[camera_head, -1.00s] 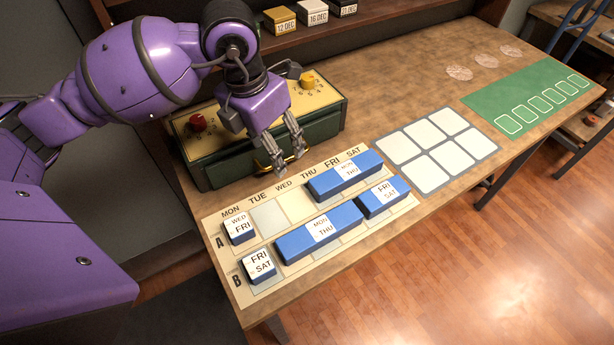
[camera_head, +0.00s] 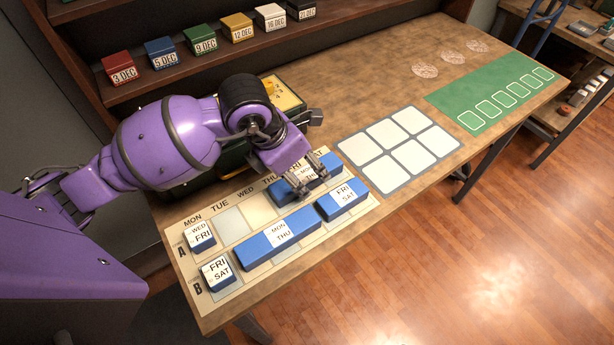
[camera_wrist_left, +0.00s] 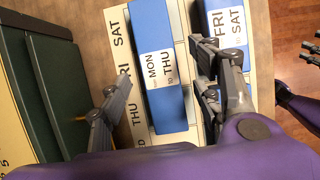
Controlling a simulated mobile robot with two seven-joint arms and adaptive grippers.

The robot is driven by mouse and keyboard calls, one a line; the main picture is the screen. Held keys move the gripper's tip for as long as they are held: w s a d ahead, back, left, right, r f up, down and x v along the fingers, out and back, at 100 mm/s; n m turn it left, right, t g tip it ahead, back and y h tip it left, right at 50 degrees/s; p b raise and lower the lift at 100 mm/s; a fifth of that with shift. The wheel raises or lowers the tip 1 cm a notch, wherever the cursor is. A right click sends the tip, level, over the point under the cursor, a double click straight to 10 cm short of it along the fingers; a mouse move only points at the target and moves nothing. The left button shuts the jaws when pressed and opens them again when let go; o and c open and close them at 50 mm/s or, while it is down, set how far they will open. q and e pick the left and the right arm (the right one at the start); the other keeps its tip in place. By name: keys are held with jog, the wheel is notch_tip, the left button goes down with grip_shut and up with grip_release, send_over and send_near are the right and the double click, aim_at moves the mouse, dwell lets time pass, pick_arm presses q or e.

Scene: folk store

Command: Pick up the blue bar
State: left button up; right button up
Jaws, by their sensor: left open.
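A long blue bar (camera_head: 279,193) with a white MON–THU label lies in the upper row of a weekday card (camera_head: 232,221), partly hidden by my left gripper. My left gripper (camera_head: 311,189) is open over this bar. In the left wrist view, the same bar (camera_wrist_left: 151,25) runs between the spread fingers of my left gripper (camera_wrist_left: 170,75), with no visible grip on it. A second long MON–THU blue bar (camera_head: 254,250) and a FRI–SAT blue bar (camera_head: 330,208) lie in the lower row. What looks like my right gripper (camera_wrist_left: 312,48) shows partly at the wrist view's right edge.
Small blocks, WED–FRI (camera_head: 198,243) and FRI–SAT (camera_head: 210,285), sit at the card's left end. A green box (camera_head: 290,98) stands behind my arm. A white-squared mat (camera_head: 375,133) and a green mat (camera_head: 455,98) lie to the right. Dated blocks line a shelf (camera_head: 190,72).

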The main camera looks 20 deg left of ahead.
pick_arm(q)
jog(key=shift+x, duration=1.1)
jog(key=c, duration=1.4)
jog(key=shift+o, duration=0.2)
jog(key=shift+r, duration=0.1)
